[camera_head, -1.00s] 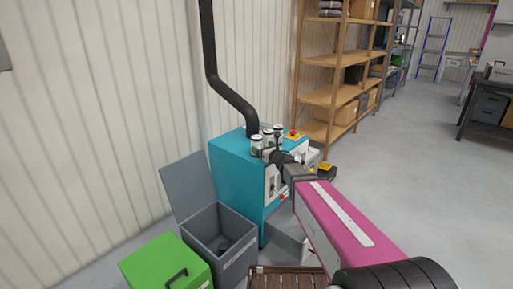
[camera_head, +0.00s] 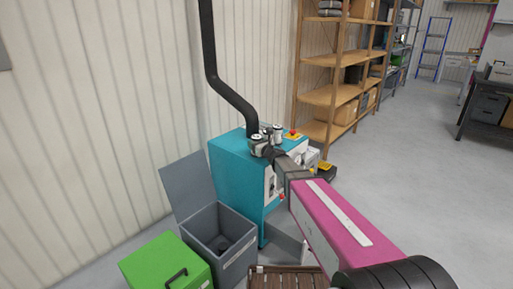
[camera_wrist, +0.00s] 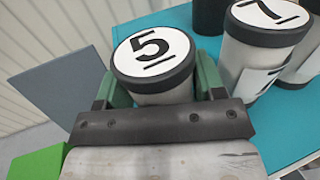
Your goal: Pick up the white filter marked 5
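The white filter marked 5 (camera_wrist: 152,52) has a black-rimmed round top and stands between the green fingers of my gripper (camera_wrist: 162,84) in the wrist view. One finger is on each side of it, close to its body. I cannot tell whether they press on it. The lower part of the filter is hidden by my gripper. In the head view my gripper (camera_head: 263,151) is at the top of the teal machine (camera_head: 233,172), among the small white filters.
A white filter marked 7 (camera_wrist: 268,32) stands just right of my gripper, with another white filter at the right edge. A black hose (camera_head: 229,92) rises behind. A grey open bin (camera_head: 209,222) and a green box (camera_head: 155,256) stand left of the machine.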

